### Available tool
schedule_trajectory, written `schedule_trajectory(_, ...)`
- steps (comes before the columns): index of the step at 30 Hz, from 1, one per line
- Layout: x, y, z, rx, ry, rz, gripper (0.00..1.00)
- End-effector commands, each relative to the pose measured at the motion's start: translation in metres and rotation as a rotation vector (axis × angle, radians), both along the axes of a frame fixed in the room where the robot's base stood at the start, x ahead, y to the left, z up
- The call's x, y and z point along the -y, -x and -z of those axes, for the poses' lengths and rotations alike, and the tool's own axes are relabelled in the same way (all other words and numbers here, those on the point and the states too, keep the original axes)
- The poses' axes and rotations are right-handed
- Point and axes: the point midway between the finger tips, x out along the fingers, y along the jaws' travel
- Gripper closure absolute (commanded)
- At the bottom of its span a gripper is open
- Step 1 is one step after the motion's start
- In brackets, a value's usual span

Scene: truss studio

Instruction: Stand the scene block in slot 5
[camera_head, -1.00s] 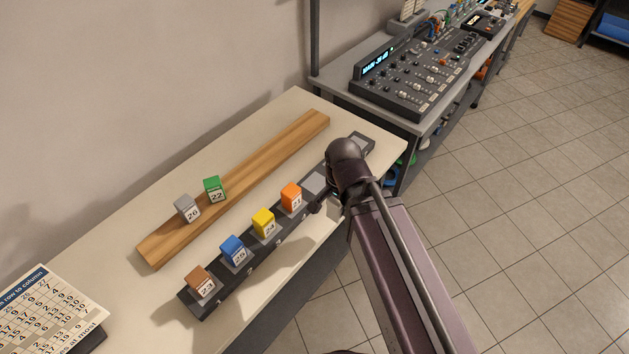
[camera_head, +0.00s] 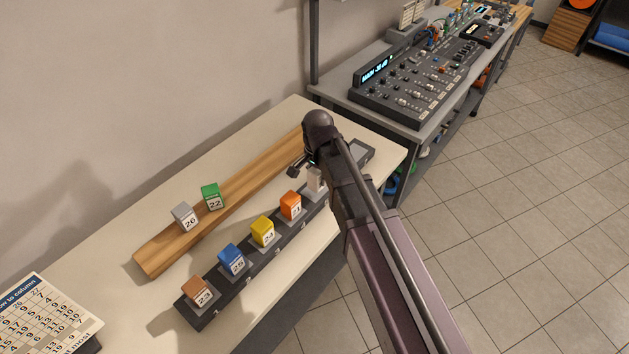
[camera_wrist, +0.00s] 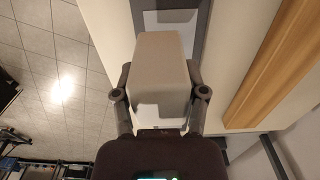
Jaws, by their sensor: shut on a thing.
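My gripper (camera_head: 311,170) is shut on a pale block (camera_head: 316,181). In the wrist view, the block (camera_wrist: 163,75) sits between both fingers, and no number shows on its visible sides. It is at the fifth place of the dark slotted rack (camera_head: 275,256), just beyond the orange block 21 (camera_head: 290,206). I cannot tell whether its base touches the slot. The rack's nearer places hold brown block 23 (camera_head: 198,291), blue block 25 (camera_head: 232,259) and yellow block 24 (camera_head: 262,232). The far-end slot (camera_head: 360,151) is empty.
A wooden rail (camera_head: 262,170) runs behind the rack and bears the grey block 26 (camera_head: 184,216) and green block 22 (camera_head: 211,197). A number card (camera_head: 40,318) lies at the lower left. A mixing console (camera_head: 415,85) stands on another bench at the back.

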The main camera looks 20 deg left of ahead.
Motion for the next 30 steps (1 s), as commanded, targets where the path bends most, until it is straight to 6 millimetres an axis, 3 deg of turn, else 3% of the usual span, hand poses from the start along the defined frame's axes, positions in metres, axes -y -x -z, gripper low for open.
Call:
schedule_trajectory(13,-0.003,-0.003,0.0,0.0,0.0,-0.001,1.0)
schedule_trajectory(18,-0.013,-0.015,0.002,0.0,0.0,-0.001,1.0)
schedule_trajectory(30,-0.01,-0.012,0.035,0.0,0.0,-0.002,1.0)
